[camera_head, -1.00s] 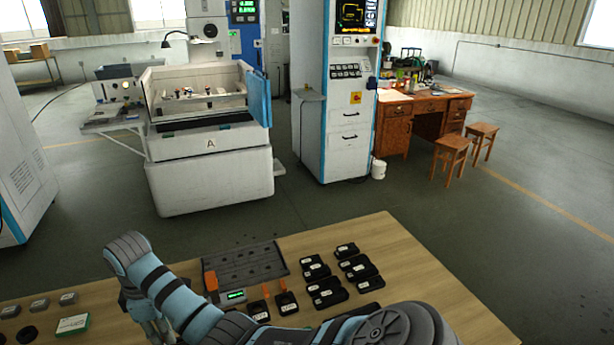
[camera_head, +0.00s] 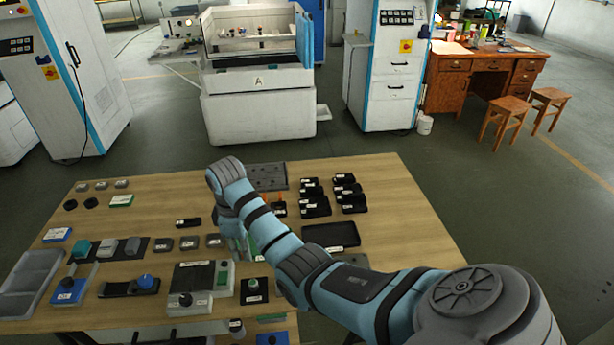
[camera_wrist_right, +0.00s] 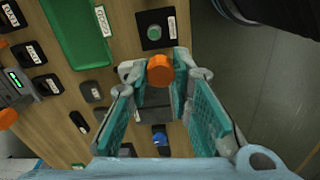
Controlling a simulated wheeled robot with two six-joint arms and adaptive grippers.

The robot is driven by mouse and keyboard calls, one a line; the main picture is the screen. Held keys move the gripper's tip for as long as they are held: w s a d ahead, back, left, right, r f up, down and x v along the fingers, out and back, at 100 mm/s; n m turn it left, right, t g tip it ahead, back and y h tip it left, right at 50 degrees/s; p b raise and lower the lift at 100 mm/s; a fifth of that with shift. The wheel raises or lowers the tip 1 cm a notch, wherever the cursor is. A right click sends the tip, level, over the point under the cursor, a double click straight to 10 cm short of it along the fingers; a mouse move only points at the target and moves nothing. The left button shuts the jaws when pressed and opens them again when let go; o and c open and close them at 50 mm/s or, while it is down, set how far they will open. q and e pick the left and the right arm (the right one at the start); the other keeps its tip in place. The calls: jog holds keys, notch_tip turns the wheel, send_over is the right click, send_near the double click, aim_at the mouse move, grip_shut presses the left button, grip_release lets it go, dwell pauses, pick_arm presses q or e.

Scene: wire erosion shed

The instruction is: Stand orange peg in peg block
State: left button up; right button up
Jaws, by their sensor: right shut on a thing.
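An orange peg (camera_wrist_right: 160,70) shows its round end between the fingertips of my right gripper (camera_wrist_right: 163,78) in the right wrist view. The gripper is shut on it, and the peg looks held above the table. In the head view my right gripper (camera_head: 238,240) is over the middle of the table, and my own arm partly hides it. The peg is not clear there. I cannot tell for sure which part is the peg block; a dark grey plate with small marks (camera_head: 268,178) lies at the table's back edge. My left gripper is not in view.
Several black labelled blocks (camera_head: 346,192) stand at the back right, with a black tray (camera_head: 330,235) before them. A dark block with a green button (camera_head: 253,291) and a grey control box (camera_head: 200,290) sit near the front. A grey divided bin (camera_head: 30,283) is at left.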

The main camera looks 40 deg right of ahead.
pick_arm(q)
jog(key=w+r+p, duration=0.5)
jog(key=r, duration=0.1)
pick_arm(e)
jog(key=s+d+f+m+b, duration=0.1)
jog(key=d+f, duration=0.1)
jog(key=f, duration=0.2)
jog(key=s+d+f+m+b, duration=0.1)
jog(key=s+d+f+b, duration=0.1)
jog(key=f, duration=0.2)
jog(key=s+d+f+m+b, duration=0.1)
jog(key=s+d+f, duration=0.1)
jog(key=f, duration=0.2)
jog(key=shift+d+f+b, duration=0.15)
jog(key=shift+d+b, duration=0.15)
jog(key=shift+d, duration=0.05)
jog(key=shift+w+d+f+b, duration=0.1)
jog(key=shift+w+f+b, duration=0.2)
jog(key=shift+f+b, duration=0.45)
jog(key=shift+s+r, duration=0.2)
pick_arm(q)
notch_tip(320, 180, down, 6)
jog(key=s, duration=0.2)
